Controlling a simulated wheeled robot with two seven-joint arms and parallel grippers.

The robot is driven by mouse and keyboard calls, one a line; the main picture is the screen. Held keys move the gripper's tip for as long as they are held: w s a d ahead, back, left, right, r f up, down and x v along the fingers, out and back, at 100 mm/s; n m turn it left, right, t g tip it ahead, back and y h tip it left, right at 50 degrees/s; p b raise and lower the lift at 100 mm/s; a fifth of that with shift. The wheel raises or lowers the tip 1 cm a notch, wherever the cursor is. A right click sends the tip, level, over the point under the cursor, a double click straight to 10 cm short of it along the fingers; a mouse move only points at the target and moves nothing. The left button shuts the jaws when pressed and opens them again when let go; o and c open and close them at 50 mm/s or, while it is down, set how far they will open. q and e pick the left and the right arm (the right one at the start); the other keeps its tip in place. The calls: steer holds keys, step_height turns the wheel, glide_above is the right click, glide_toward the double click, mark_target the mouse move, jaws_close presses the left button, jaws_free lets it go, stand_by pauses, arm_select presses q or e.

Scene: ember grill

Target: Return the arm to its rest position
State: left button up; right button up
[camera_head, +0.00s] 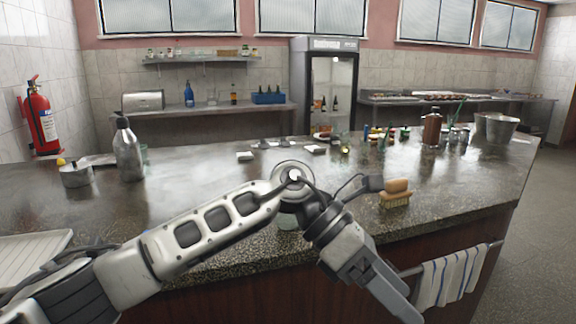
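My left arm comes in from the lower left and bends at a joint over the counter's front edge. My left gripper (400,303) hangs down to the right, in front of the counter and left of the striped towel. Its fingers are seen edge-on, so I cannot tell how far apart they are. I see nothing held in it. My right gripper is not in view.
A stone-topped counter (200,190) spans the view. A wooden brush (396,194) lies near its front edge, close to the wrist. A striped towel (452,276) hangs on a rail. A metal bottle (127,150) and pot (75,173) stand left, a white tray (30,258) lower left.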

arm_select(q)
steer(key=w+a+f+m+t+h, duration=0.1)
steer(key=w+a+f+m+t, duration=0.2)
steer(key=a+f+m+t, duration=0.75)
steer(key=w+a+f+m+t+h, duration=0.1)
steer(key=w+a+m+t+h, duration=0.15)
steer(key=m+t, duration=1.45)
steer(key=s+a+f+n+g+y, duration=0.4)
steer(key=s+a+f, duration=0.3)
steer(key=f, duration=0.3)
steer(key=s+a+f+n+g+y, duration=0.3)
steer(key=s+a+f+g+y, duration=0.3)
steer(key=f, duration=0.5)
steer(key=shift+s+a+n+g, duration=0.35)
steer(key=shift+s+a+g, duration=0.1)
steer(key=shift+s+a, duration=0.75)
